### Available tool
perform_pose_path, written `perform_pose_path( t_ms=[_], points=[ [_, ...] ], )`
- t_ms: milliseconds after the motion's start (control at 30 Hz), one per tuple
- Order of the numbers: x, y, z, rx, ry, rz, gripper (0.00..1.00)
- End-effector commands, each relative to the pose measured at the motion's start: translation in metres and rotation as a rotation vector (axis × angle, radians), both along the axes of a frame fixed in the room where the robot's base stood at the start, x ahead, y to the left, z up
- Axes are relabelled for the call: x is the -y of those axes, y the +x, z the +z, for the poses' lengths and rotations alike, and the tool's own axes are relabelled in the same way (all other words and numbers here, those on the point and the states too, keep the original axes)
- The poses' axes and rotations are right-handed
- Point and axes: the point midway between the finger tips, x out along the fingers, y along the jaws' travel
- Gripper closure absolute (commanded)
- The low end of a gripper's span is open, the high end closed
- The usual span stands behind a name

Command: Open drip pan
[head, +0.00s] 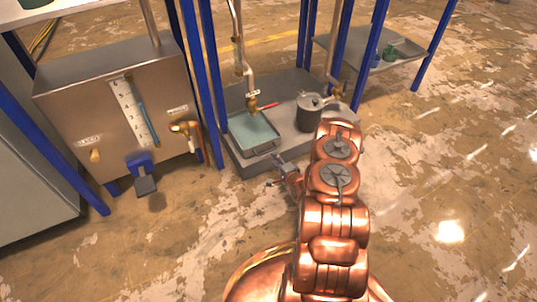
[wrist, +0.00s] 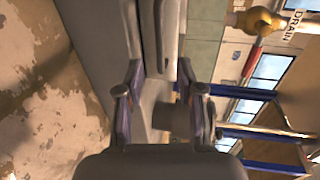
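The drip pan is a shallow grey tray with a pale green surface inside; its front rim (head: 262,150) shows in the head view, on a low dark grey platform (head: 245,165). My gripper (head: 280,162) is just in front of the pan's near side, low down. In the wrist view my gripper (wrist: 160,72) is open, one finger on each side of a grey bar-like front part of the pan (wrist: 160,30). I cannot tell whether the fingers touch it. The pan's green surface (wrist: 204,35) shows to the right of that part.
A drain valve (head: 252,103) on a pipe hangs above the pan, and its red handle (wrist: 254,60) shows in the wrist view. A metal pot (head: 310,113) stands right of the pan. Blue posts (head: 210,80) and a steel gauge box (head: 120,110) are left. Floor in front is clear.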

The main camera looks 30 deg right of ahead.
Motion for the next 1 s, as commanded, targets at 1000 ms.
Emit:
perform_pose_path(
  t_ms=[1000],
  points=[
    [0.005,0.072,-0.015,-0.001,0.000,0.001,0.71]
  ],
)
